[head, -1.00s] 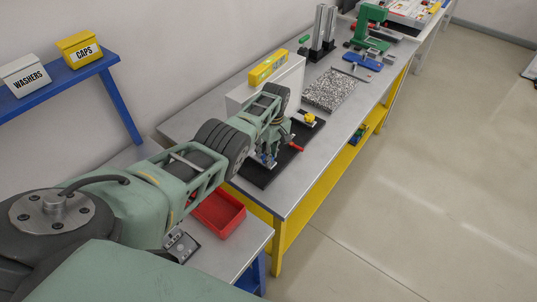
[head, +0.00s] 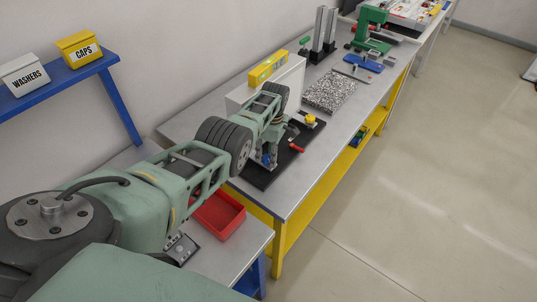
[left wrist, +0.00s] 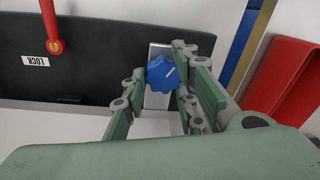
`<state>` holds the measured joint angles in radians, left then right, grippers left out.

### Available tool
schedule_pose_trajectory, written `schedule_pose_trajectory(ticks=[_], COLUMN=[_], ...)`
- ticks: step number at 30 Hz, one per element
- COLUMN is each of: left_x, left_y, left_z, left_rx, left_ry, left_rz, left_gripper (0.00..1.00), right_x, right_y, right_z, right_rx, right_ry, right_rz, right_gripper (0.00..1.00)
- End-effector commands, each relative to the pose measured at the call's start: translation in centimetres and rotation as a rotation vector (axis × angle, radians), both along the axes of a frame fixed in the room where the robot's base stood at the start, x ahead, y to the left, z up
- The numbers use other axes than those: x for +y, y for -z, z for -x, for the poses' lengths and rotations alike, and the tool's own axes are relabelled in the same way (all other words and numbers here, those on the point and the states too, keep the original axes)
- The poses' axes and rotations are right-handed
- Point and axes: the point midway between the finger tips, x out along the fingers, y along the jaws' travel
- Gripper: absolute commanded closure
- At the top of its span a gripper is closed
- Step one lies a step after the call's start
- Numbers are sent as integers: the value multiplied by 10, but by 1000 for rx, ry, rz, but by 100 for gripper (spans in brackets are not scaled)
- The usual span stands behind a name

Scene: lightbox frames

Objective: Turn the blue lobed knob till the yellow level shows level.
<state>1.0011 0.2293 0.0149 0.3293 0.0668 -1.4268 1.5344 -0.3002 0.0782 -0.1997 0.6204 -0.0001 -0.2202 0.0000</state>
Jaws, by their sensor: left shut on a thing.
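The blue lobed knob (left wrist: 160,73) shows in the left wrist view, with a pale line on its face. My left gripper (left wrist: 165,85) has its fingers on either side of the knob and is shut on it. In the head view my left gripper (head: 268,158) is at the front of the white box, and it largely hides the knob. The yellow level (head: 267,68) lies on top of the white box (head: 292,76). Its bubble is too small to read. My right gripper is not in view.
A red lever (left wrist: 54,45) stands by a LOCK label on the black base (head: 262,178). A yellow knob (head: 310,119) is farther along that base. A red tray (head: 220,213) sits near my arm. A speckled plate (head: 330,91) lies beyond the box.

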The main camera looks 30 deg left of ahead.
Motion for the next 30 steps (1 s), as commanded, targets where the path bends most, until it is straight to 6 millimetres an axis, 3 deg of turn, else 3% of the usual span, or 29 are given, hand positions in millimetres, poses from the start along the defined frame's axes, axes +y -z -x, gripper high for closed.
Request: schedule_pose_trajectory(ticks=[1,9,10,14,30], left_x=[2,3,3,3,1], left_y=[-10,-10,-10,-10,-6], left_z=[-10,-10,-10,-10,-5], left_rx=[-27,-27,-27,-26,-14], left_ry=[-1,0,0,0,0], left_rz=[-8,-9,-9,-8,-4], left_gripper=[99,99,72,60,60], right_x=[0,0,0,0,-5], right_y=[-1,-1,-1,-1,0], right_z=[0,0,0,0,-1], right_rx=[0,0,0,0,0], right_ry=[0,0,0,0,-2], right_rz=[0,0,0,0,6], right_gripper=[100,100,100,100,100])
